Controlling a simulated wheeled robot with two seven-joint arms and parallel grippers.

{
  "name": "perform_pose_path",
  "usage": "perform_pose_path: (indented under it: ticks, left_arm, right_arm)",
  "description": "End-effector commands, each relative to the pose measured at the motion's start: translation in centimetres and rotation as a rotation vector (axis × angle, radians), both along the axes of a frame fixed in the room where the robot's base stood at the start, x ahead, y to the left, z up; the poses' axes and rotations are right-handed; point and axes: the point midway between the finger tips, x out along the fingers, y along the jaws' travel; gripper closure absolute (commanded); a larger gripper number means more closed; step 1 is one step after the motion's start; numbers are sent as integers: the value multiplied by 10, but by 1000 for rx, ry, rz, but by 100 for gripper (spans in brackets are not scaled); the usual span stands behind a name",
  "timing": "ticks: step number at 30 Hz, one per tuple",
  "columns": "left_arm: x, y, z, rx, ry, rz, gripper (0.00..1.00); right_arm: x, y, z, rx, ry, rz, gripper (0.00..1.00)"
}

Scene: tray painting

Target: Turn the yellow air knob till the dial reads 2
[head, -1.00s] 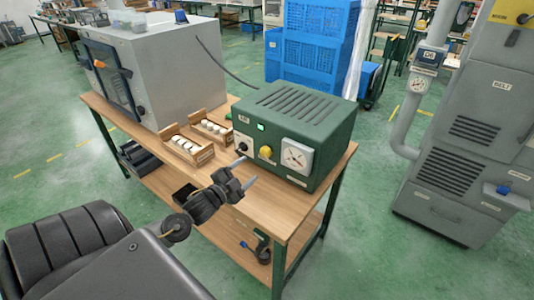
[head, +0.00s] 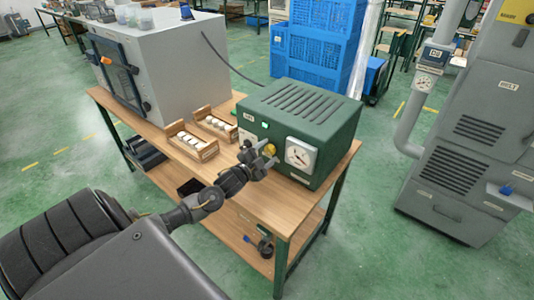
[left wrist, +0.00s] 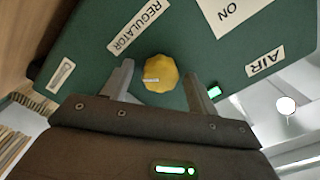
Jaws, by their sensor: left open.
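The yellow air knob (head: 270,150) is on the front of the green box (head: 305,112), partly hidden behind my left gripper (head: 268,156). In the left wrist view the faceted knob (left wrist: 160,73) appears between the two spread fingers, with green panel showing on both sides of it. The fingers are open and do not visibly touch the knob; how deep they reach around it is unclear. The white dial (head: 300,154) is to the right of the knob. It has a dark needle, but its numbers are too small to read. My right gripper is not in view.
The box stands on a wooden workbench (head: 262,207). Two wooden trays (head: 193,146) with white round pieces lie to its left, near a large grey cabinet (head: 165,63). A grey machine (head: 470,130) stands apart at the right. The floor between is clear.

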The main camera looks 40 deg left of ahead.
Motion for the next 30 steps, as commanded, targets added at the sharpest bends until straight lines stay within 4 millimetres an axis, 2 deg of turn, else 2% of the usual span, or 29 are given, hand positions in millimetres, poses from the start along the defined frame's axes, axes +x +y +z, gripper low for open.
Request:
perform_pose_path:
  ticks: [2,12,20,30]
  left_arm:
    - [0,0,0,0,0,0,44]
    - [0,-5,0,-2,-1,-1,86]
    - [0,-1,0,-32,0,-1,86]
    - [0,-1,1,-249,-3,1,86]
  right_arm:
    - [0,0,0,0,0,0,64]
    - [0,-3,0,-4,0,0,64]
    - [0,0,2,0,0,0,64]
    - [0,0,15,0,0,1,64]
